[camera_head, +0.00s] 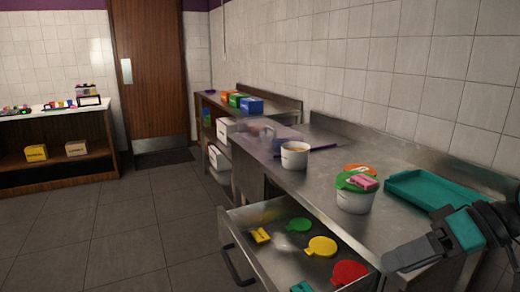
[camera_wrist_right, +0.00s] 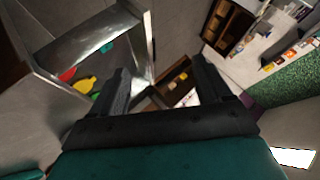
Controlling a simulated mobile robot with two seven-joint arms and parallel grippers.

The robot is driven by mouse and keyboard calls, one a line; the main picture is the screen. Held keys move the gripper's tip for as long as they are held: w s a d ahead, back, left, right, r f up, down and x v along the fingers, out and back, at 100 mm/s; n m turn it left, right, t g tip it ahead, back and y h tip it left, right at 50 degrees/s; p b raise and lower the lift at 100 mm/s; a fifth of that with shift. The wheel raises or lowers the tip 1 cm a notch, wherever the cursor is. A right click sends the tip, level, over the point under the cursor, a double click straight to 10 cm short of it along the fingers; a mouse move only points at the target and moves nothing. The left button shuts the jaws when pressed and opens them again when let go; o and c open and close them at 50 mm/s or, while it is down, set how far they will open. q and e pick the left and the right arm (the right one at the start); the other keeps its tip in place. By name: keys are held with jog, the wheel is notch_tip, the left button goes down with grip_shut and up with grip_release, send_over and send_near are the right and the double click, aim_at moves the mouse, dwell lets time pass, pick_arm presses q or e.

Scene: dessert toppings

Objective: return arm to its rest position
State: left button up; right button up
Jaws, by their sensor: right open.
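My right gripper (camera_head: 412,256) is at the lower right of the head view, near the front edge of the steel counter (camera_head: 335,160). In the right wrist view its two dark fingers (camera_wrist_right: 160,85) stand wide apart with nothing between them. The gripper is apart from the tubs and the teal tray. My left gripper is not in view.
An open drawer (camera_head: 232,238) holds green (camera_head: 299,225), yellow (camera_head: 321,246) and red (camera_head: 349,272) lids. On the counter are a white tub (camera_head: 294,156), another tub (camera_head: 355,201) with a green lid and pink item on top, and a teal tray (camera_head: 432,188). Floor at left is clear.

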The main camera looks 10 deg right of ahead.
jog(key=w+d+f+m+t+h, duration=0.15)
jog(key=f+h, duration=0.25)
jog(key=f, duration=0.9)
jog(key=d+f+n+t+h, duration=0.1)
jog(key=d+f+t+h, duration=0.2)
jog(key=f, duration=1)
jog(key=s+a+f+n+t, duration=0.1)
jog(key=s+a+f+n, duration=0.45)
jog(key=s, duration=0.25)
jog(key=a+r+m+t+p, duration=0.1)
jog(key=a+m, duration=0.4)
jog(key=a, duration=0.5)
jog(key=shift+w+a+r+p, duration=0.2)
jog(key=shift+r+p, duration=0.1)
jog(key=shift+p, duration=0.15)
